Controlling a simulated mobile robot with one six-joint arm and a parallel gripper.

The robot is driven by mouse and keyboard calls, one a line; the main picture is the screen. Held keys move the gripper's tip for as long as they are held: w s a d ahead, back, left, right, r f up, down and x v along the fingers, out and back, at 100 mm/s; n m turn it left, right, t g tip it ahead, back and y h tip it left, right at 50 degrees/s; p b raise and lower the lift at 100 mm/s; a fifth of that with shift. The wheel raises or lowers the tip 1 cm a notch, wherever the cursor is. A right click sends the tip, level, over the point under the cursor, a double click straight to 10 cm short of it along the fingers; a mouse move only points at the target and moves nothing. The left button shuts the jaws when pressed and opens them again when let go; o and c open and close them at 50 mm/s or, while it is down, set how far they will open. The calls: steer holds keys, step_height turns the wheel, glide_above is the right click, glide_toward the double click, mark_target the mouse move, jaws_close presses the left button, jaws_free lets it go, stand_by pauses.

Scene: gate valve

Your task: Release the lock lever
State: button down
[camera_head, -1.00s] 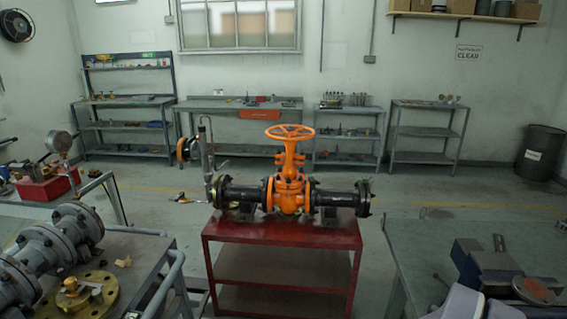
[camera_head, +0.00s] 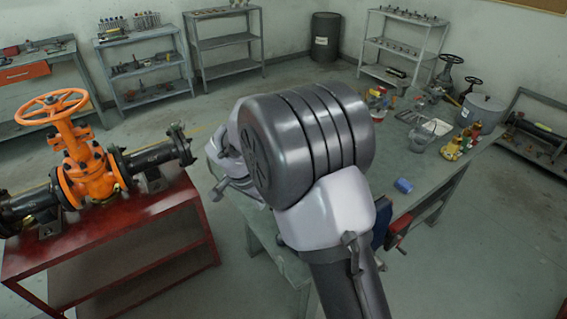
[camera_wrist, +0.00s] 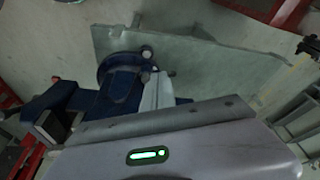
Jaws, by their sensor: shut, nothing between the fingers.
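The orange gate valve (camera_head: 85,160) stands upright at the left of the head view, its handwheel (camera_head: 52,106) on top, in a black flanged pipe (camera_head: 155,155). I cannot make out the lock lever; the left end of the pipe run is out of frame. My arm fills the middle of the head view, right of the valve and apart from it. In the wrist view my gripper (camera_wrist: 158,88) appears as pale fingers beyond its grey rail, pointing up the picture. It is shut and empty. No valve part is recognisable there.
The pipe rests on a red stand (camera_head: 150,215). A grey workbench (camera_head: 430,190) with tools and pots lies behind and right of my arm. A blue vise (camera_wrist: 120,80) shows close to my gripper in the wrist view. Open floor (camera_head: 235,275) separates stand and bench.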

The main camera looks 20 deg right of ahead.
steer(key=w+d+f+b, duration=0.1)
steer(key=w+d+f, duration=0.1)
steer(key=f, duration=0.3)
steer(key=w+d+f+b, duration=0.2)
steer(key=d+f, duration=0.1)
steer(key=f, duration=0.3)
steer(key=shift+w+d, duration=0.15)
steer(key=shift+w, duration=0.05)
steer(key=shift+w+f, duration=0.1)
steer(key=shift+w+d+m+b, duration=0.6)
steer(key=shift+m+b, duration=0.2)
steer(key=shift+b, duration=0.4)
